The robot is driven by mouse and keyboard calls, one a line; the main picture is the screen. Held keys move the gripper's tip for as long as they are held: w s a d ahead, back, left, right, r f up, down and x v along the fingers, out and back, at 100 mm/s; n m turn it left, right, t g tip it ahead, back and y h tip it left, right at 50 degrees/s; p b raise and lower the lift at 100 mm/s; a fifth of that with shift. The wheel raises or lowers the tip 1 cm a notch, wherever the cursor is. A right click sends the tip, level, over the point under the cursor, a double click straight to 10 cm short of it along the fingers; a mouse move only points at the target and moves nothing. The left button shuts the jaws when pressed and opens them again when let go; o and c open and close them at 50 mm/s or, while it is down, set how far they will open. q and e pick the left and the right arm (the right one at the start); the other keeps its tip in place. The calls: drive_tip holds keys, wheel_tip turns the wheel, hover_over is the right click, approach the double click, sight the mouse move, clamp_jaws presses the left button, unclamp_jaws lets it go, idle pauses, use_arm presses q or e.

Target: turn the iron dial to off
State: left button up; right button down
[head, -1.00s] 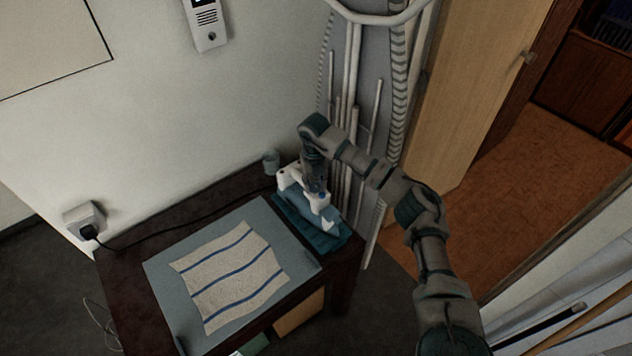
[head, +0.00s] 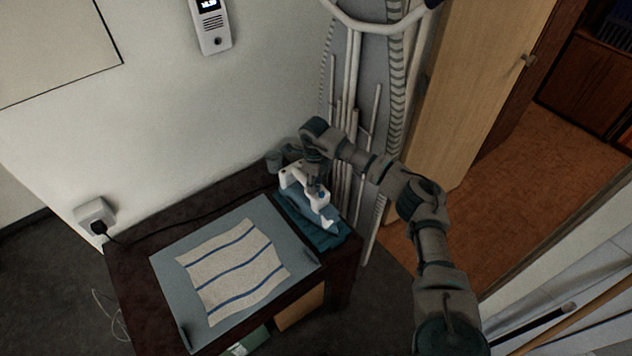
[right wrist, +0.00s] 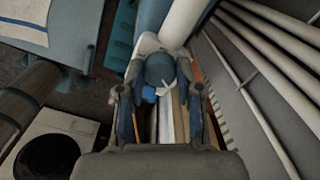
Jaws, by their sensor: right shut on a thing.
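The iron (head: 326,217), white and blue, stands on a teal rest (head: 298,224) at the right end of the dark table. Its round dark teal dial (right wrist: 160,68) with a white pointer line shows in the right wrist view. My right gripper (right wrist: 160,88) has one finger on each side of the dial and is shut on it. In the head view the right gripper (head: 315,187) is over the iron, and the dial is hidden there. My left gripper is not in view.
A blue-grey mat (head: 168,272) with a striped cloth (head: 235,268) lies left of the iron. A small cup (head: 273,161) stands behind it near the wall. White pipes (head: 350,90) rise close behind the arm. A cord runs to the wall plug (head: 98,225).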

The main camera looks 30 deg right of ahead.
drive_tip(key=shift+a+n, duration=0.1)
drive_tip(key=shift+n, duration=0.9)
drive_tip(key=shift+f, duration=0.1)
drive_tip(key=c, duration=0.9)
unclamp_jaws()
drive_tip(key=shift+o, duration=0.8)
drive_tip(key=shift+w+f, duration=0.1)
drive_tip(key=shift+w, duration=0.1)
drive_tip(key=shift+s+r, duration=0.1)
drive_tip(key=shift+r, duration=0.3)
wheel_tip(320, 180, up, 11)
drive_tip(key=shift+r, duration=0.1)
